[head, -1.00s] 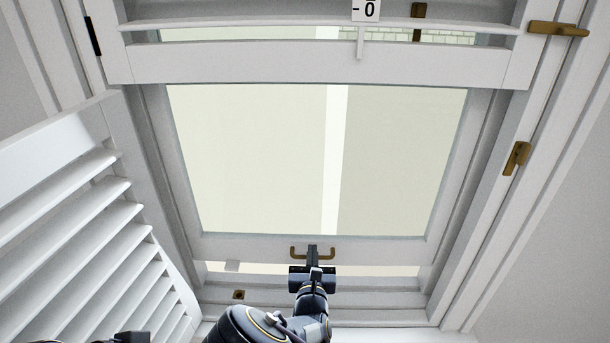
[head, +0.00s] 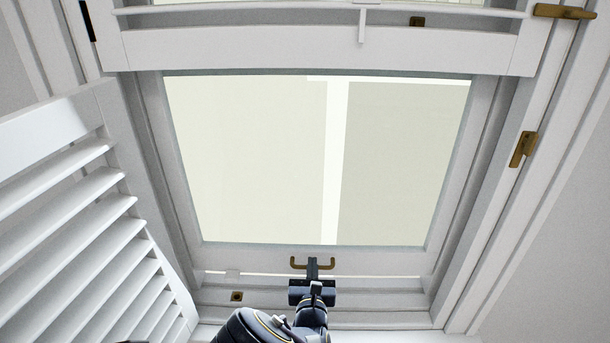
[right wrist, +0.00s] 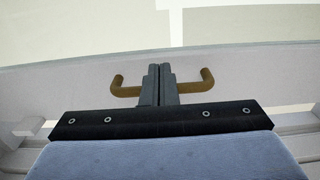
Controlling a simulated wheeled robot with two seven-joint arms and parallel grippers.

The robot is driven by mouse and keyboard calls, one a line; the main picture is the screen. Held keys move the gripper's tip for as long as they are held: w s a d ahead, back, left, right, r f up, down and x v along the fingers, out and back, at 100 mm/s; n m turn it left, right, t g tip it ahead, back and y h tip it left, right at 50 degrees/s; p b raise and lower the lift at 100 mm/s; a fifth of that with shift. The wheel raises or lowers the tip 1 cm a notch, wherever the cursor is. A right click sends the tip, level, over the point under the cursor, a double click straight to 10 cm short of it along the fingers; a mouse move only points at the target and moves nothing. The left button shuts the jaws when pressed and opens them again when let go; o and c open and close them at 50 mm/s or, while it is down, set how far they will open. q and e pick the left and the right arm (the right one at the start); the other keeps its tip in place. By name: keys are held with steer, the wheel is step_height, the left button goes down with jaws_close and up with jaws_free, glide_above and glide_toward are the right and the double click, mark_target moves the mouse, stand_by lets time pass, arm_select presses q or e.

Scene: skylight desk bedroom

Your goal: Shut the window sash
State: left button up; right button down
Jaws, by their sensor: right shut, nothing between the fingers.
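The window sash (head: 230,257) is a pale frame around a large glass pane (head: 250,160). A thin bright gap shows between its bottom rail and the sill (head: 380,298). A brass handle (head: 297,264) with two upturned ends sits on the bottom rail. My right gripper (head: 312,262) is shut and empty, its fingertips at the middle of the handle. In the right wrist view, the closed fingers (right wrist: 160,72) cross the handle (right wrist: 192,88) between its ends and hide its middle. I cannot tell whether they press on the rail. My left gripper is out of view.
A louvred shutter (head: 95,215) stands open at the left. Brass catches sit on the right frame (head: 522,149) and top right (head: 565,12).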

steer(key=shift+f+b, duration=0.4)
steer(key=shift+f, duration=0.6)
step_height(320, 180, down, 7)
steer(key=b, duration=0.5)
steer(key=shift+r, duration=0.2)
steer(key=shift+r+p, duration=0.55)
steer(key=shift+r, duration=0.05)
steer(key=shift+s, duration=0.1)
